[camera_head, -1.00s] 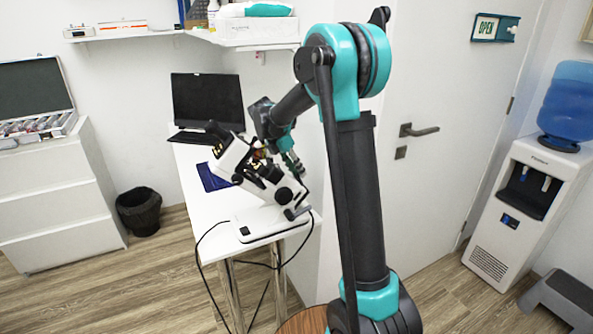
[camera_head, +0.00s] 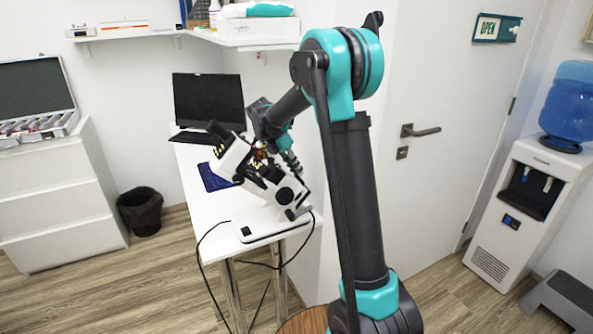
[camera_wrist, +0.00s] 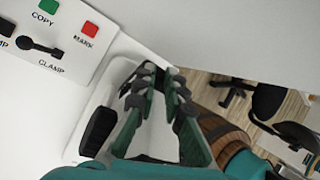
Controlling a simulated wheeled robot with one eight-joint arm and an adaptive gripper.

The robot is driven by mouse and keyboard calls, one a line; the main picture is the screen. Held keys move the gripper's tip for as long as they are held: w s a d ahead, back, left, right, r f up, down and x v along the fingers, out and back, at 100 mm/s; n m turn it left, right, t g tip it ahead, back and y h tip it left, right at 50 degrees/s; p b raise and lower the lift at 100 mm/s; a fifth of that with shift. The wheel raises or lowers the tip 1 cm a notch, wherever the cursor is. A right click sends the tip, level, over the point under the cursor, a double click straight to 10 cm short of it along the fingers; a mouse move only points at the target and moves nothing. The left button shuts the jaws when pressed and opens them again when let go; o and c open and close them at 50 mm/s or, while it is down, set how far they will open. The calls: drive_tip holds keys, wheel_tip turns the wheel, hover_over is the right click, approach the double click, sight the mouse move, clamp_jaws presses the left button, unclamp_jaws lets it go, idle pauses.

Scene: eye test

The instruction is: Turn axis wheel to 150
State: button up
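A white microscope (camera_head: 262,216) with black knobs stands on the white table in the head view. A round black knob (camera_head: 285,196) shows on its side. I cannot make out an axis wheel or a scale reading 150. My gripper (camera_head: 297,168) is small beside the upper part of the microscope, partly mixed with it. In the wrist view my gripper (camera_wrist: 160,80) has its two dark green fingers apart, with a white surface seen between them. A black knob or grip (camera_wrist: 97,132) lies left of the fingers; I cannot tell whether anything touches.
A white panel with a green COPY button (camera_wrist: 48,6), a red MARK button (camera_wrist: 89,29) and a black CLAMP lever (camera_wrist: 40,47) is upper left in the wrist view. A laptop (camera_head: 208,101) stands behind the microscope. A black cable (camera_head: 203,262) hangs from the table.

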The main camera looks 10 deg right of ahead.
drive_tip(key=o, duration=0.4)
drive_tip(key=shift+c, duration=0.2)
